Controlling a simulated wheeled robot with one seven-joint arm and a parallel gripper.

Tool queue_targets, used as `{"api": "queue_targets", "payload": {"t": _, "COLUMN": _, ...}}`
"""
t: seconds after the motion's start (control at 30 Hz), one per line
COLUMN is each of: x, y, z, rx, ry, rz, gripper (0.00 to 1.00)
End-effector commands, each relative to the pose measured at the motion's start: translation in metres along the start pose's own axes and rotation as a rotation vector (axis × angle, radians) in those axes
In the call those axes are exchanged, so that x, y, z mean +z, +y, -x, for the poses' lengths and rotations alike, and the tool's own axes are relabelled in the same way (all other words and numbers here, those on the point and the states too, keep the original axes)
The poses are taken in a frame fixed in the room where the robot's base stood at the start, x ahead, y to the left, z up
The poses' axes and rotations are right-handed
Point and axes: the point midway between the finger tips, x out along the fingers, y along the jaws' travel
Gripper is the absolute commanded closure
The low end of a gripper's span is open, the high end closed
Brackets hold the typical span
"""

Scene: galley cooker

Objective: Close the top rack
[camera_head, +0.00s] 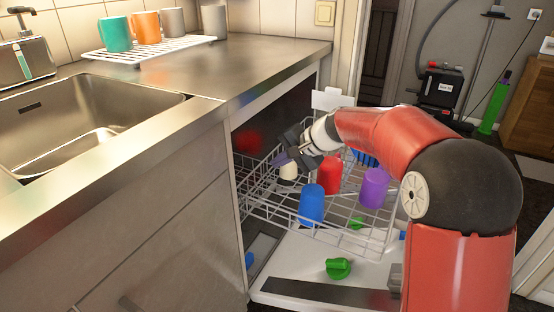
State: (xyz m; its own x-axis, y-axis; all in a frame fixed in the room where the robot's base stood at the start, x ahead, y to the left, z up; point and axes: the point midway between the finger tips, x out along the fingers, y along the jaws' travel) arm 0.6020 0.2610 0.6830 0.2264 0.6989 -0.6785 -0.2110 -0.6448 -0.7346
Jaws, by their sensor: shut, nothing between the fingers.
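The top rack (275,212) is a white wire rack pulled out of the dishwasher under the counter. It holds a blue cup (311,204), a red cup (329,174), a purple cup (374,188) and a small cream and purple item (286,168). My gripper (293,158) is shut and empty, over the back part of the rack near the cream item. I cannot tell whether it touches the rack or that item. My red arm reaches in from the right and hides the rack's right side.
The open dishwasher door (300,268) lies below the rack, with a green item (338,268) over it. The steel counter (250,62) with a sink (90,120) and a mug rack (150,50) stands at the left. Floor with a green bottle (492,112) lies at the right.

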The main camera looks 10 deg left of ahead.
Motion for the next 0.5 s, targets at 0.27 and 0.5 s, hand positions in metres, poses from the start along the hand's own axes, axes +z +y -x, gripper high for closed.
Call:
{"api": "queue_targets", "payload": {"t": 0.27, "x": 0.001, "y": 0.001, "z": -0.052, "rx": 0.003, "ry": -0.002, "rz": 0.001, "gripper": 1.0}}
{"api": "queue_targets", "payload": {"t": 0.5, "x": 0.0, "y": 0.0, "z": -0.074, "rx": 0.002, "ry": 0.0, "rz": 0.002, "gripper": 1.0}}
